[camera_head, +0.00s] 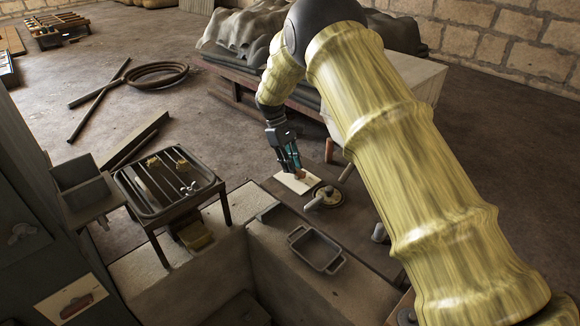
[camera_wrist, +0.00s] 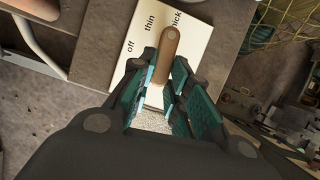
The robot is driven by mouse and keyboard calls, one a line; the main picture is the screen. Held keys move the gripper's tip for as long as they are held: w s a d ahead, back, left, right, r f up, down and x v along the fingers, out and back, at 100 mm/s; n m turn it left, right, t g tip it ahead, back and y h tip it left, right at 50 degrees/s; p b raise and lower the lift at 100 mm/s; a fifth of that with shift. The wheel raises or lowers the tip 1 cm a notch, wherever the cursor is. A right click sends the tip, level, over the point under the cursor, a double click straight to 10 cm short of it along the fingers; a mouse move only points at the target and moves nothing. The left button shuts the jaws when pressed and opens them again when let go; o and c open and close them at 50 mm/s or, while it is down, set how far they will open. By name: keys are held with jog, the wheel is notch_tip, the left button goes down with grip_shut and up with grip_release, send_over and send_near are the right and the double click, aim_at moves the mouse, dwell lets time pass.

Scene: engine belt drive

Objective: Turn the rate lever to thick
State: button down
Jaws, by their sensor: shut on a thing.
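The rate lever (camera_wrist: 168,48) is a brown, round-ended handle over a pale label plate (camera_wrist: 119,62) reading off, thin and thick. In the wrist view its free end lies between the words thin and thick, close to thick, whose first letter is hidden. My gripper (camera_wrist: 163,88) is shut on the lever, with teal-padded fingers on both sides of it. The lever's pivot is hidden by the fingers. In the head view my gripper (camera_head: 297,171) reaches down to the plate (camera_head: 290,184), and only a little of the lever shows there.
A round fitting with a handle (camera_head: 325,197) stands just right of the plate. A reddish-brown upright post (camera_head: 329,150) is behind it. An empty grey tray (camera_head: 316,250) lies in front. A barred rack on legs (camera_head: 152,205) stands to the left.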

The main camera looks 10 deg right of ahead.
jog(key=shift+d+f+m+g, duration=0.1)
jog(key=shift+f+m+g, duration=0.2)
jog(key=shift+m, duration=0.3)
jog(key=c, duration=1.4)
grip_release()
jog(key=shift+r, duration=0.1)
jog(key=shift+o, duration=0.2)
jog(key=shift+d, duration=0.1)
jog(key=shift+r, duration=0.2)
jog(key=v, duration=1.2)
jog(key=shift+d, duration=0.15)
jog(key=shift+s, duration=0.1)
